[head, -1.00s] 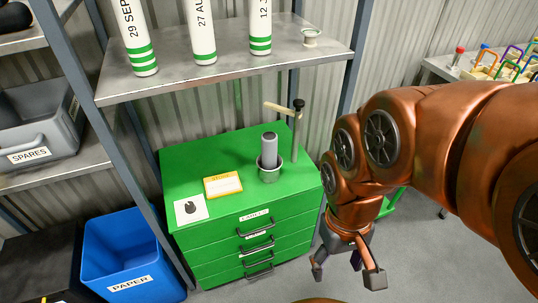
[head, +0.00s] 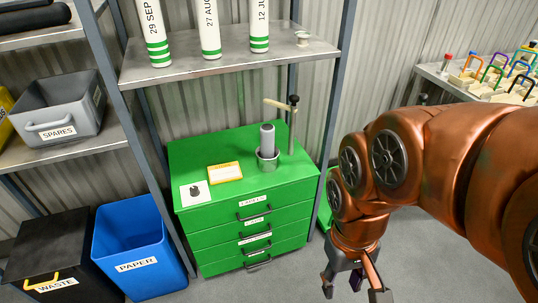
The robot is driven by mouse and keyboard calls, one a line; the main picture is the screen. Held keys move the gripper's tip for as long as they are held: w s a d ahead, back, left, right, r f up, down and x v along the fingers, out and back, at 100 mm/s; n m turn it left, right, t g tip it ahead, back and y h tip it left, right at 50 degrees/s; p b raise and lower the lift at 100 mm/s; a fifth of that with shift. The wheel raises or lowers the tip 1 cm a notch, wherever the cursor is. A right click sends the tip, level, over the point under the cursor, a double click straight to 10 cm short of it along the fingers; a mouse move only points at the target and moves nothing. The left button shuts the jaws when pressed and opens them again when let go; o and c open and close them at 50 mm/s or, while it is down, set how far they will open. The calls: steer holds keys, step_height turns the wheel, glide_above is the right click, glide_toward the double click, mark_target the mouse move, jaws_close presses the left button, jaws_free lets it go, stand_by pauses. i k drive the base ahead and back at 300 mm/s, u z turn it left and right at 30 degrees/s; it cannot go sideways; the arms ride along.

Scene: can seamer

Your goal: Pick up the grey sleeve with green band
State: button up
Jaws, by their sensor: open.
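Three pale sleeves with green bands stand on the upper shelf: one marked 29 SEP (head: 156,30), one marked 27 AUG (head: 208,30) and one marked 12 JU (head: 260,25). They look white to pale grey, and their tops are cut off by the frame. A plain grey cylinder (head: 267,140) stands in a metal can (head: 267,160) on the green drawer cabinet; I see no green band on it. My gripper (head: 354,287) is open and empty, pointing down at the lower right, right of the cabinet and well below the shelf.
The green cabinet (head: 200,160) carries a yellow-edged card (head: 225,172), a white card (head: 195,193) and a post with a lever (head: 292,125). A paper bin (head: 135,240), waste bin (head: 45,255) and spares bin (head: 60,110) are at left. A workbench (head: 450,80) stands back right. Shelf uprights flank the cabinet.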

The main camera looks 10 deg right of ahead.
mark_target(267, 130)
steer(key=u, duration=0.55)
steer(key=i, duration=1.1)
steer(key=z, duration=0.1)
